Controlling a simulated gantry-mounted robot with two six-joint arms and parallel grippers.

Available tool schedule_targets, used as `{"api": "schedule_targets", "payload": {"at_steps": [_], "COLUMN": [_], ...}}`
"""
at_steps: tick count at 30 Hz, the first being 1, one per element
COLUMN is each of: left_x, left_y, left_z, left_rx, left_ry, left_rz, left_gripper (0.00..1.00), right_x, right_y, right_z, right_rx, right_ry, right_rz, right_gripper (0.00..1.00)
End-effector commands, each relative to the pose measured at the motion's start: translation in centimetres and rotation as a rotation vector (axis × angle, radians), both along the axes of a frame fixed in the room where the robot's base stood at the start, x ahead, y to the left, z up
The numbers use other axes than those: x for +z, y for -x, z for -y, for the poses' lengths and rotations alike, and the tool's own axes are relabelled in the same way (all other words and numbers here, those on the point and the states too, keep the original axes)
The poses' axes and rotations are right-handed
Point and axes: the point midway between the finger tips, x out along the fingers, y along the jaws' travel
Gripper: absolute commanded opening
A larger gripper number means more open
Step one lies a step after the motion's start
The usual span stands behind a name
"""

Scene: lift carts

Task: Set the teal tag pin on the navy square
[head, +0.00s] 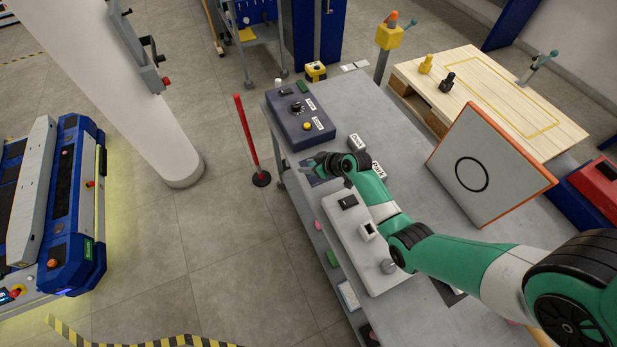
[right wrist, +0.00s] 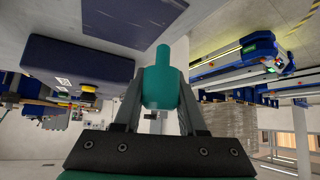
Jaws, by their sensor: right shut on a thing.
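The teal tag pin (right wrist: 165,85) is held between the two fingers of my right gripper in the right wrist view, its narrow end pointing away from the palm. My right gripper (head: 314,162) is shut on it and hovers over the grey cart top in the head view. The navy square (right wrist: 132,22) lies flat on that top, near the pin's narrow end in the right wrist view. In the head view the navy square (head: 318,181) is partly hidden under the gripper. I cannot tell whether the pin touches it. My left gripper is not in view.
A dark control box (head: 288,128) stands just behind the gripper. A white panel (head: 350,222) with small fixtures lies in front, under my right arm. A tilted board with a black ring (head: 500,150) stands to the right.

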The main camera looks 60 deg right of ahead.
Motion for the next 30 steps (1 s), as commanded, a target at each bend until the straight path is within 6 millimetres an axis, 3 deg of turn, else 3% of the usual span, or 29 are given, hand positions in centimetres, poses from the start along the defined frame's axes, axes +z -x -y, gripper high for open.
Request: {"api": "schedule_targets", "payload": {"at_steps": [6, 12, 25, 26, 30], "left_x": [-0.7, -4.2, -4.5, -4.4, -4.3], "left_y": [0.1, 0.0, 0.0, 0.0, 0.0], "left_z": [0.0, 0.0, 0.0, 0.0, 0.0], "left_rx": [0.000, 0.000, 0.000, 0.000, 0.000], "left_ry": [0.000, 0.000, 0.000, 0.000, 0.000], "left_rz": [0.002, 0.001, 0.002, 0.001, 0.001], "left_gripper": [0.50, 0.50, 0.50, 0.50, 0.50], "right_x": [-0.6, -3.9, -4.6, -4.6, -4.4], "right_y": [-0.2, -0.5, -0.5, -0.5, -0.5], "right_z": [0.4, 1.0, 0.9, 0.9, 0.9], "right_rx": [-0.001, -0.001, 0.000, 0.000, 0.000], "right_ry": [0.000, 0.000, 0.000, 0.000, 0.000], "right_rz": [0.000, -0.001, 0.000, 0.000, 0.000], "right_gripper": [0.00, 0.00, 0.00, 0.42, 0.67]}}
